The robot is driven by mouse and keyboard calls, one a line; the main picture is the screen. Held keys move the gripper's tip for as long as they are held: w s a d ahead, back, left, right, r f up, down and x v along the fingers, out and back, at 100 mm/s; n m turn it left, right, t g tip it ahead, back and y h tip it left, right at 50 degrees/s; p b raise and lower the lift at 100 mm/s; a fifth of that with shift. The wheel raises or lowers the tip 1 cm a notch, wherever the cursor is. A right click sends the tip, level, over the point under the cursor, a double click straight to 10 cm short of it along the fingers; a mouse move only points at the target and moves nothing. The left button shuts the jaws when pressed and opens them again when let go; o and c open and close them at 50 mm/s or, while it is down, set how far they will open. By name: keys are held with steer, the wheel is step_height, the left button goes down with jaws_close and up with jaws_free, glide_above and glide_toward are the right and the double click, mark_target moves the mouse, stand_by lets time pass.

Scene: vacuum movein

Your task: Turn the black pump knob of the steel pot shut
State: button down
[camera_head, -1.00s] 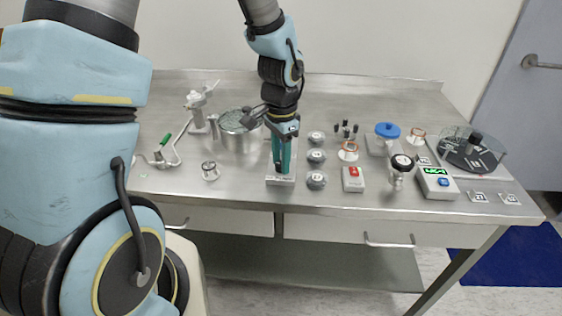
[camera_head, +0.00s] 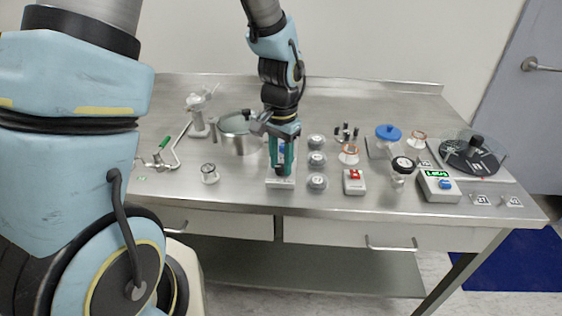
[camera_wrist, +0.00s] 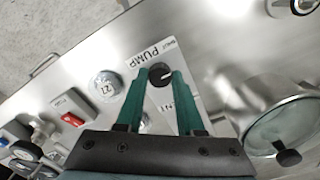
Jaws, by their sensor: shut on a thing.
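The black pump knob (camera_wrist: 160,74) sits on a light plate lettered PUMP and SHUT in the wrist view. The plate (camera_head: 281,183) also shows on the bench in the head view. My gripper (camera_wrist: 163,75) points down at the plate, with one teal finger on each side of the knob, and is shut on it. A pale mark shows on the knob; its exact direction is hard to read. The steel pot (camera_wrist: 245,98) with a glass lid stands beside the plate. In the head view the pot (camera_head: 240,146) is just left of my gripper (camera_head: 281,173).
Several round weights (camera_head: 317,160) stand close right of the plate. A box with a red switch (camera_head: 353,181), a gauge (camera_head: 402,165) and a green-display box (camera_head: 437,185) are further right. A green-handled valve (camera_head: 163,143) and a small gauge (camera_head: 209,171) stand left.

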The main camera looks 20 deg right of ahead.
mark_target(280, 167)
steer(key=c, duration=0.5)
jaws_free()
step_height(280, 167, up, 11)
steer(key=shift+f+b, duration=0.1)
steer(key=shift+b, duration=0.7)
steer(key=shift+a, duration=0.1)
steer(key=a+f+n, duration=0.1)
steer(key=a+n, duration=0.2)
steer(key=a, duration=0.5)
steer(key=a+f+n+t, duration=0.1)
steer(key=a+n, duration=0.3)
steer(key=a, duration=0.4)
steer(key=w+a+f+n, duration=0.1)
steer(key=a+n, duration=0.2)
steer(key=a, duration=0.6)
steer(key=shift+a+f+t, duration=0.1)
steer(key=shift+f+t, duration=0.2)
